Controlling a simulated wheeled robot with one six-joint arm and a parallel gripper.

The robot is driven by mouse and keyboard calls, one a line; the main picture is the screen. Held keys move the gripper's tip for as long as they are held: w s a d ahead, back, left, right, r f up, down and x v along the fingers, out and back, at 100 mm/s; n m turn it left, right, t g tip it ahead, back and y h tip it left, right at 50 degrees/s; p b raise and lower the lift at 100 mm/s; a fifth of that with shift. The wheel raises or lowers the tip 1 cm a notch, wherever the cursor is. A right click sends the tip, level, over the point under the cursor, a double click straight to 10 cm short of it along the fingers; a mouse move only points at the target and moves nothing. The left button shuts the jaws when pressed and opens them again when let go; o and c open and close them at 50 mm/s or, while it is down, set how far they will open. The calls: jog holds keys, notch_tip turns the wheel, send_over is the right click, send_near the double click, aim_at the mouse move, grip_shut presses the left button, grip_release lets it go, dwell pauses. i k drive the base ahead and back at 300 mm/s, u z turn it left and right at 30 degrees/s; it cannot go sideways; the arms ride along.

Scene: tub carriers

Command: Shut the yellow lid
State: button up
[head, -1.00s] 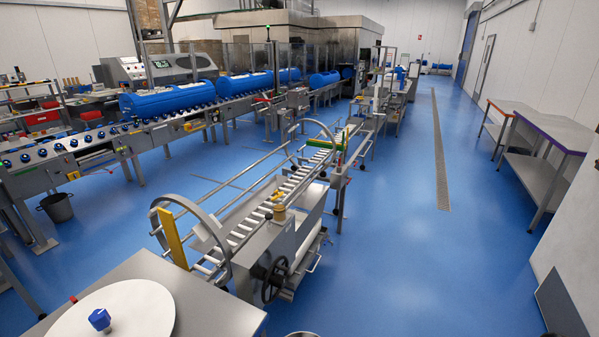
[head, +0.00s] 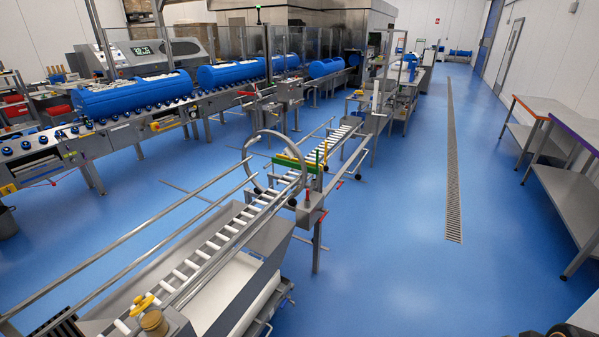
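I cannot make out a yellow lid for certain in the head view. A small yellow knob-like piece (head: 144,305) sits near the lower left end of the roller conveyor, beside a tan round cap (head: 154,322). A yellow bar (head: 292,162) stands next to a green bar across the middle of the same conveyor. Several long blue tubs (head: 137,95) rest on the conveyor line at the left; white contents show at some of their tops. My gripper is not in view.
The roller conveyor (head: 213,244) with metal rails and a large ring fills the lower left. Open blue floor (head: 390,240) with a drain strip (head: 453,170) lies to its right. Steel tables (head: 570,200) stand along the right wall. A dark shape cuts the bottom right edge.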

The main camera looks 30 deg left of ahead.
aim_at(141, 305)
jog(key=i, duration=0.85)
jog(key=u, duration=3.9)
jog(key=i, duration=1)
